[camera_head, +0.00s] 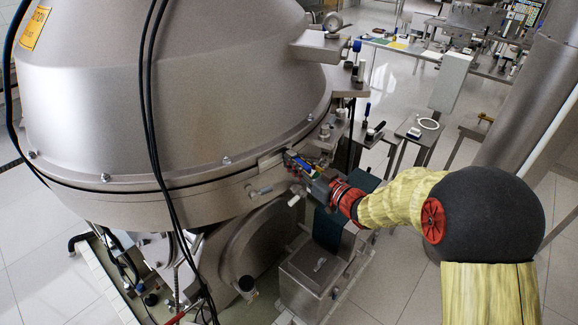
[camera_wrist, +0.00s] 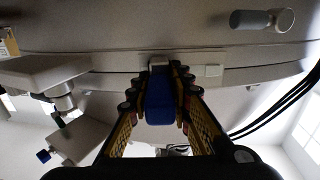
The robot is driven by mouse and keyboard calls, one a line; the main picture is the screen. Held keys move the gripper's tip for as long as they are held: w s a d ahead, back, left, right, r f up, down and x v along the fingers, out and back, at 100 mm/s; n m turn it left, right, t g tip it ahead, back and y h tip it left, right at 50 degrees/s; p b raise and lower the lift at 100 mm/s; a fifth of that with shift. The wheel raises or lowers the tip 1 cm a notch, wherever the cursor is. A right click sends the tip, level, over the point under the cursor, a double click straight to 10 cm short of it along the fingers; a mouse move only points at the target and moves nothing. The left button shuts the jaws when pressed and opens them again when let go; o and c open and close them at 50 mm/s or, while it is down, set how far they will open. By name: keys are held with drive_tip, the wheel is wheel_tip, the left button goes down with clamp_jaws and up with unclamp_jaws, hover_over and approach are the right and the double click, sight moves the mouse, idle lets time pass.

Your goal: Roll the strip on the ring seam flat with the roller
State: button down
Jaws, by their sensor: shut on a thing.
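My gripper (camera_head: 303,168) is at the ring seam on the right side of the big steel separator bowl. In the wrist view its fingers (camera_wrist: 158,72) are shut on the blue handle of the roller (camera_wrist: 160,103). The roller's far end lies between the fingertips and is close to the seam; whether it touches cannot be told. A pale strip (camera_wrist: 205,58) runs along the seam, with a small light square (camera_wrist: 213,70) just right of the fingertips. In the head view a pale piece of the strip (camera_head: 270,162) shows left of my gripper.
A round steel knob (camera_wrist: 262,20) sticks out at upper right in the wrist view. A bracket (camera_wrist: 45,72) juts out at left. Black cables (camera_head: 152,120) hang down the bowl. A small side table (camera_head: 420,127) holds a white ring (camera_head: 429,124).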

drive_tip(key=shift+r, duration=0.1)
drive_tip(key=shift+s+a+b, duration=0.95)
drive_tip(key=shift+s+a, duration=1.4)
drive_tip(key=shift+a, duration=0.25)
approach(267, 163)
drive_tip(key=shift+v, duration=0.95)
